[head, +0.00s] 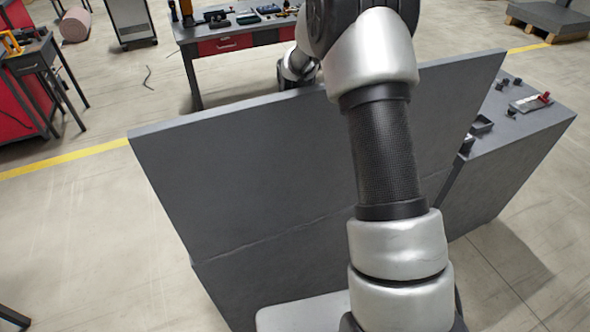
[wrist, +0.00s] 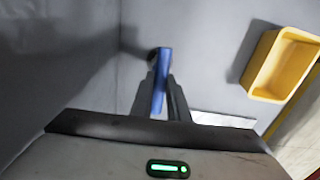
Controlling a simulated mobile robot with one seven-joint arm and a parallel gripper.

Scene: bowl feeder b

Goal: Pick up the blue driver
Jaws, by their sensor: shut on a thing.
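The blue driver (wrist: 162,75) shows in the wrist view, just above the middle, between the two dark fingers of my gripper (wrist: 160,95). My gripper is shut on it. A dark round part shows at the driver's far end, beside a grey surface; I cannot tell whether it touches that surface. In the head view my arm reaches over a large grey panel, and neither the gripper nor the driver can be seen there.
A yellow bin (wrist: 282,65) is to the right of my gripper in the wrist view. The grey panel (head: 250,180) stands in front of me in the head view. A grey bench (head: 520,130) with small parts is at the right. A workbench with red drawers (head: 225,44) is behind.

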